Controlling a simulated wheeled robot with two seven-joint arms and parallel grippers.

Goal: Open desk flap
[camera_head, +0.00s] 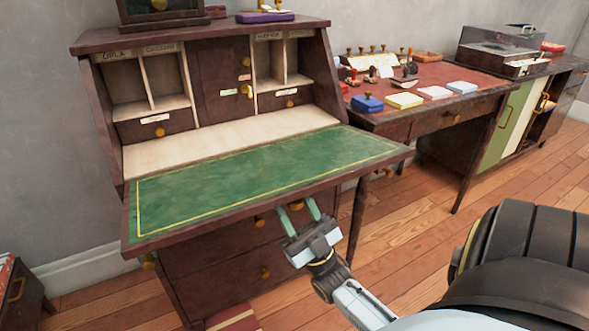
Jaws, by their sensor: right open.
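The desk flap (250,185) is a dark wood panel with a green inlay and a thin gold border. It lies lowered, roughly level, in front of the desk's pale inner shelf (235,138). My right gripper (299,208) is in front of and just below the flap's front edge, near its right half. Its two greenish fingers are apart with nothing visible between them. I cannot tell whether the fingers touch the flap's edge. My left gripper is not in view.
The desk (222,75) has open pigeonholes and small drawers above, and drawers with knobs below the flap. A side table (432,88) with stamps and coloured pads stands to the right. Wooden floor (405,235) is clear between the desk and the right side.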

